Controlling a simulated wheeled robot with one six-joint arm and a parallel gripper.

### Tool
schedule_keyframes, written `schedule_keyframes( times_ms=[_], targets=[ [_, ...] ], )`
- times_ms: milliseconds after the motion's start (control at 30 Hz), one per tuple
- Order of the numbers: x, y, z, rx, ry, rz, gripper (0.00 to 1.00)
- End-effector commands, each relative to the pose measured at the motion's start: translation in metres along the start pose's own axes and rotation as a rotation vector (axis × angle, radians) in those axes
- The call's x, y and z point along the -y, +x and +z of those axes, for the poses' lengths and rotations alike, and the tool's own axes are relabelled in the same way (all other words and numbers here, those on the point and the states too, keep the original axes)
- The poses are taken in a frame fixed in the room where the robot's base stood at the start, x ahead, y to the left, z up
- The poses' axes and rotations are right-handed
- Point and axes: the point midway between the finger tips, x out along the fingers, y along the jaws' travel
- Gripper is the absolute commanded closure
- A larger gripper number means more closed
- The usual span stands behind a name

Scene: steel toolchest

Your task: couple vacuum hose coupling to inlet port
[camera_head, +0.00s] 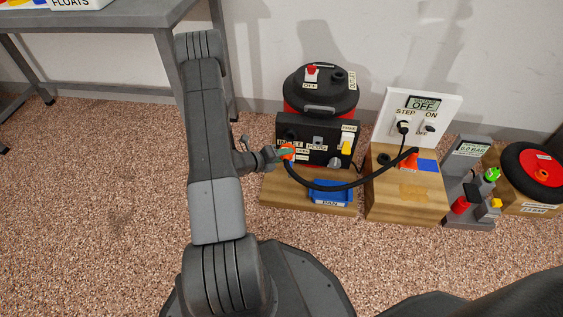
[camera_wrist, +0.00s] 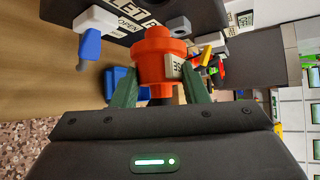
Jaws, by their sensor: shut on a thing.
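The orange hose coupling (camera_head: 287,152) is at the left of the black vacuum panel (camera_head: 341,127). In the wrist view the coupling (camera_wrist: 158,52) sits between my green fingertips, with a label on its right side. My gripper (camera_head: 283,154), also in the wrist view (camera_wrist: 157,92), is shut on it. The black hose (camera_head: 335,187) runs from it rightward to the wooden stand. The inlet port (camera_head: 290,134) is a dark round fitting above the INLET label on the panel. The coupling appears close below it; I cannot tell whether they touch.
A white lever with a blue end (camera_wrist: 89,47) sticks out near the coupling. To the right stand a white switch board (camera_head: 421,112), a grey gauge post (camera_head: 466,160) and a red-black reel (camera_head: 537,172).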

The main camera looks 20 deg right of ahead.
Motion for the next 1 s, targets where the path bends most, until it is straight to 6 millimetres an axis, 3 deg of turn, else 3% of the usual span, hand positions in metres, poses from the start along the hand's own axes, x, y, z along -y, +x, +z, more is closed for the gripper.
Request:
schedule_keyframes(
  times_ms=[400, 1000],
  targets=[
    [0.000, 0.017, 0.020, 0.000, 0.000, 0.000, 0.96],
    [0.000, 0.017, 0.021, 0.000, -0.001, 0.000, 0.96]
  ],
)
